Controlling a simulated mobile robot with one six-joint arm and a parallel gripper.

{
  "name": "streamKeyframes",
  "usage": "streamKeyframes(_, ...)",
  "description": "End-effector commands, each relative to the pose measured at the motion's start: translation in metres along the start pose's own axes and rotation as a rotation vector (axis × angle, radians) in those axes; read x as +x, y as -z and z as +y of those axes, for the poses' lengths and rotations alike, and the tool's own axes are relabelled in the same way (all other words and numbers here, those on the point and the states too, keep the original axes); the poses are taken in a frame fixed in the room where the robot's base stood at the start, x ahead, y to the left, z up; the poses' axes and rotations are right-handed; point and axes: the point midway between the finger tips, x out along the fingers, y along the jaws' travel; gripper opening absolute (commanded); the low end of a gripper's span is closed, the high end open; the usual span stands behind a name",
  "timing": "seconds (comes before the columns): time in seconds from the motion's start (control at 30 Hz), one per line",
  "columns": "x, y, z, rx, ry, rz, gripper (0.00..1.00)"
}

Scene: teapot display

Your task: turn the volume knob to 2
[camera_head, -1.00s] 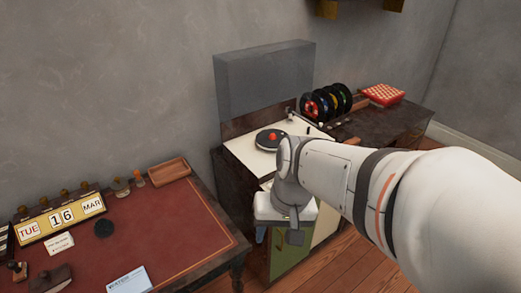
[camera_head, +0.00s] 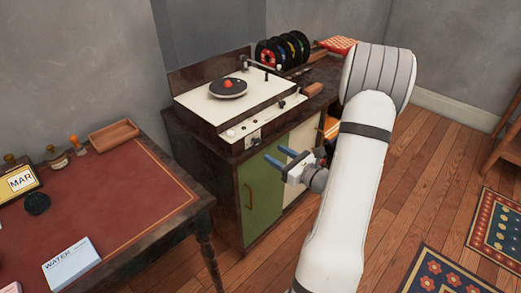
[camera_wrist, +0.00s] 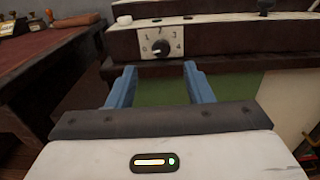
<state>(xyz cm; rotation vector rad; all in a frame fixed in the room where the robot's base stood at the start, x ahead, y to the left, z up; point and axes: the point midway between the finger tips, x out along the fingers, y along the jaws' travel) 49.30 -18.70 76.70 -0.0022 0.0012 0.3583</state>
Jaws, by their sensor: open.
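The volume knob (camera_wrist: 160,47) is a small dark round knob on a pale square dial plate (camera_wrist: 145,33) with small numerals around it. It is on the front panel of the record player (camera_head: 232,113). Its exact setting is too small to read surely. In the head view the knob (camera_head: 253,140) is a small dark spot on the front strip. My gripper (camera_head: 276,155) has blue fingers, open and empty, in front of the cabinet and a little below the panel. In the wrist view my gripper (camera_wrist: 160,68) has its fingertips below the knob, one on each side, apart from it.
The player stands on a dark cabinet with a green door (camera_head: 262,195). A red-topped desk (camera_head: 120,190) stands to the left. Coloured discs (camera_head: 282,50) stand in a rack behind. Wooden floor (camera_head: 420,175) is free to the right.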

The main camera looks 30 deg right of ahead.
Motion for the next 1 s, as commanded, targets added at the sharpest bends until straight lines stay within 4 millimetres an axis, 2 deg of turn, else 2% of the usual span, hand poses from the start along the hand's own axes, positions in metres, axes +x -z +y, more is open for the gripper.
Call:
streamKeyframes(0.5,0.069,0.001,-0.002,0.002,0.007,-0.002,0.46)
streamKeyframes(0.87,0.075,0.000,-0.003,0.003,0.009,-0.002,0.46)
streamKeyframes(1.0,0.075,0.000,-0.003,0.002,0.009,-0.002,0.37)
